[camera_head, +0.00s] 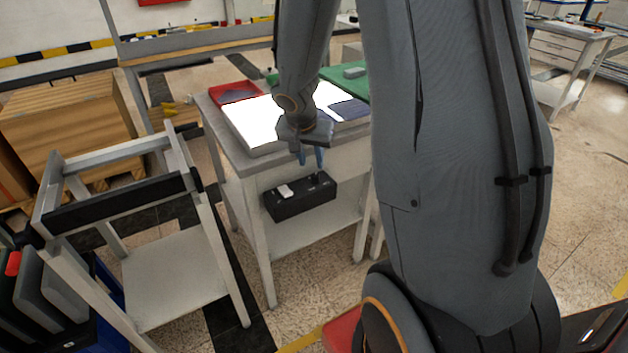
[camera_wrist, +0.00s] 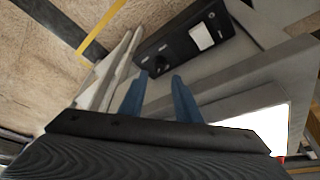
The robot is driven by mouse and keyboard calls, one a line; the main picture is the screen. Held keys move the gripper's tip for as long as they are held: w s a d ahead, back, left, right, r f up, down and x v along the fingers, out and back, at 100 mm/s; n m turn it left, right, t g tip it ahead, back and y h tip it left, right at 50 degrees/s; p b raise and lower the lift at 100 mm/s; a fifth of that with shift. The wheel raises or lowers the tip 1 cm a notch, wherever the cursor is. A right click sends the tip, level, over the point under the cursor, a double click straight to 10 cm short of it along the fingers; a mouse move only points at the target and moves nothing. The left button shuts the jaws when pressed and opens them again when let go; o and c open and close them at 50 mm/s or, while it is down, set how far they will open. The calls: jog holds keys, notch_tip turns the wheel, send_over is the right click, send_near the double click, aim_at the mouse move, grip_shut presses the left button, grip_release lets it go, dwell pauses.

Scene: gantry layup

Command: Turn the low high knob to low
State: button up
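A black control box (camera_head: 290,206) is mounted on the front of the light-topped workbench, below its top edge. It carries a white rectangular piece (camera_head: 286,191) and a small dark knob (camera_head: 316,180) toward its right end. In the wrist view the box (camera_wrist: 182,47) lies beyond the fingers, with the white piece (camera_wrist: 201,36) and the dark round knob (camera_wrist: 158,65) near the fingertips. Its markings and the knob's setting are too small to read. My gripper (camera_head: 311,160) is above and close to the knob. Its two blue fingers (camera_wrist: 160,77) are apart with nothing between them.
The workbench (camera_head: 243,158) holds a bright white panel, a red tray (camera_head: 233,92) and a green mat (camera_head: 352,86). A metal-framed cart (camera_head: 172,275) stands close on the left. A wooden crate (camera_head: 70,125) is behind it. Open floor lies right of my arm.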

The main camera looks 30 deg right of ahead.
aim_at(315, 176)
jog(key=b+x, duration=0.1)
jog(key=x, duration=0.7)
jog(key=c, duration=0.6)
jog(key=shift+d, duration=0.3)
jog(key=shift+c, duration=0.7)
jog(key=shift+a, duration=0.2)
jog(key=shift+b, duration=0.4)
